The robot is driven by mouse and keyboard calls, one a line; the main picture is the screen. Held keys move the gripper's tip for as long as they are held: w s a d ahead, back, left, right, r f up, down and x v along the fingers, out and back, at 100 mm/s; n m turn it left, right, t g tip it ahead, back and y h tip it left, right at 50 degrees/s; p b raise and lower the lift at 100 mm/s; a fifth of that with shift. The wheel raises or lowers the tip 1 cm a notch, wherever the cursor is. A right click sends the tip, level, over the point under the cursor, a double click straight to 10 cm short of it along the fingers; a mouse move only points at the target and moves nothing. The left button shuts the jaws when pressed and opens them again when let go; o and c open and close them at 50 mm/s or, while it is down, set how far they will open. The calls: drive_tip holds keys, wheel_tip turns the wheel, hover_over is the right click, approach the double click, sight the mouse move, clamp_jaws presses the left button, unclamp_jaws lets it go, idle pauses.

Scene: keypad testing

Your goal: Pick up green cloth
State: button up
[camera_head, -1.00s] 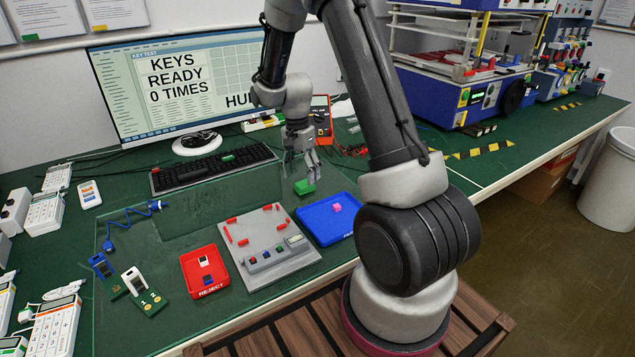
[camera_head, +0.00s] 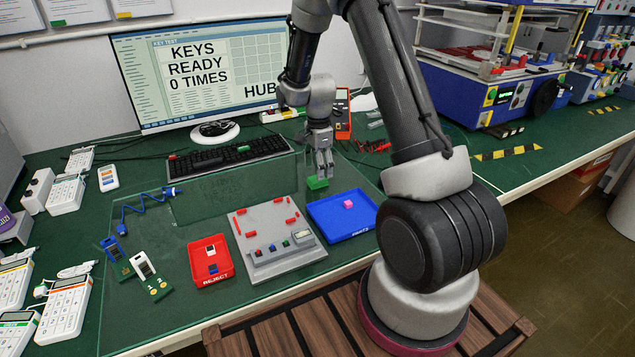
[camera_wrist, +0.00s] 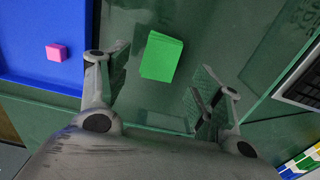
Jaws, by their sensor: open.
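The green cloth (camera_wrist: 161,56) is a small folded bright green block lying on the green table mat. In the wrist view it sits between and just beyond the fingertips. My gripper (camera_wrist: 157,88) is open, with one finger on each side of the cloth and a gap to both. In the head view my gripper (camera_head: 323,166) points down directly over the cloth (camera_head: 317,183), whose top is partly hidden by the fingers.
A blue tray (camera_head: 343,228) with a pink cube (camera_head: 348,204) stands right beside the cloth. A grey keypad fixture (camera_head: 270,262) and a red reject tray (camera_head: 226,276) are nearer the front. A keyboard (camera_head: 228,156) and a monitor (camera_head: 203,80) stand behind.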

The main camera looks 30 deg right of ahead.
wheel_tip(320, 180, down, 4)
drive_tip(key=shift+f, duration=0.1)
drive_tip(key=c, duration=0.9)
drive_tip(key=shift+c, duration=0.2)
wheel_tip(320, 180, up, 10)
drive_tip(key=shift+o, duration=1.2)
drive_tip(key=c, duration=0.3)
drive_tip(key=shift+d, duration=0.15)
